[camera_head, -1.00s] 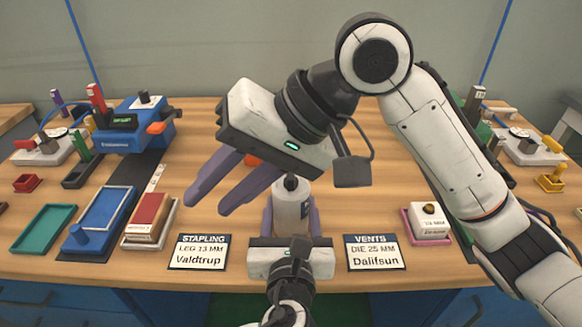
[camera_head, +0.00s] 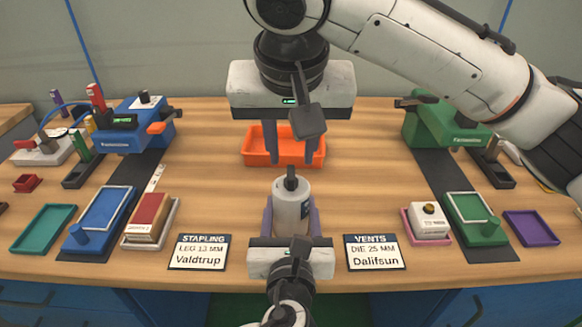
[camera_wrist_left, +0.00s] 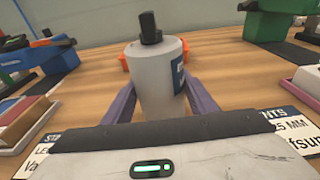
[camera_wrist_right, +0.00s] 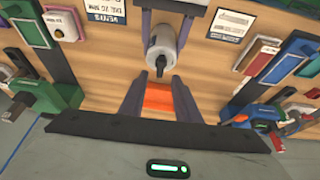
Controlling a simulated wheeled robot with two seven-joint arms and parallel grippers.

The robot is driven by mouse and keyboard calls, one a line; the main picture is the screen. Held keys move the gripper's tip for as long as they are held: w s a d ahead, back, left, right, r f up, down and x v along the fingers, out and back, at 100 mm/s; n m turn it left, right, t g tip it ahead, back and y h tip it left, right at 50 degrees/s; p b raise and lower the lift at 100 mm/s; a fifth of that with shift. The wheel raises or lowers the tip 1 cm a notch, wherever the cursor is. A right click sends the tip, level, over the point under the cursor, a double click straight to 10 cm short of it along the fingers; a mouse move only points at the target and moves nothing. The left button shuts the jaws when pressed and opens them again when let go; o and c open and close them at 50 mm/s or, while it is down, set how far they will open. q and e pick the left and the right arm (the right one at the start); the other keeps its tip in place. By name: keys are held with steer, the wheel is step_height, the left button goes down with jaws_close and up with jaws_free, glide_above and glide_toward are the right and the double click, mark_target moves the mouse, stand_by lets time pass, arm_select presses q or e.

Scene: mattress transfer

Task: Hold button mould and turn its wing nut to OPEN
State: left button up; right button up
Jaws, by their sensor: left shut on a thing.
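The button mould (camera_head: 291,206) is a pale grey cylinder with a dark label, upright near the table's front. Its black wing nut (camera_head: 291,179) stands on top and also shows in the left wrist view (camera_wrist_left: 150,28). My left gripper (camera_head: 291,212) is shut around the mould, one purple finger on each side, as the left wrist view (camera_wrist_left: 160,95) shows. My right gripper (camera_head: 290,162) points down above the wing nut, open and empty. In the right wrist view, the wing nut (camera_wrist_right: 160,66) lies beyond the gap between its fingertips. OPEN markings cannot be read.
An orange tray (camera_head: 254,158) lies behind the mould. The Valdtrup (camera_head: 201,252) and Dalifsun (camera_head: 375,253) cards lie left and right in front. A blue stapler (camera_head: 136,130) and a green press (camera_head: 440,128) stand farther back. Bare wood surrounds the mould.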

mark_target(292, 173)
steer(key=x, duration=0.6)
steer(key=shift+w+f, duration=0.15)
steer(key=shift+f, duration=0.1)
jaws_close()
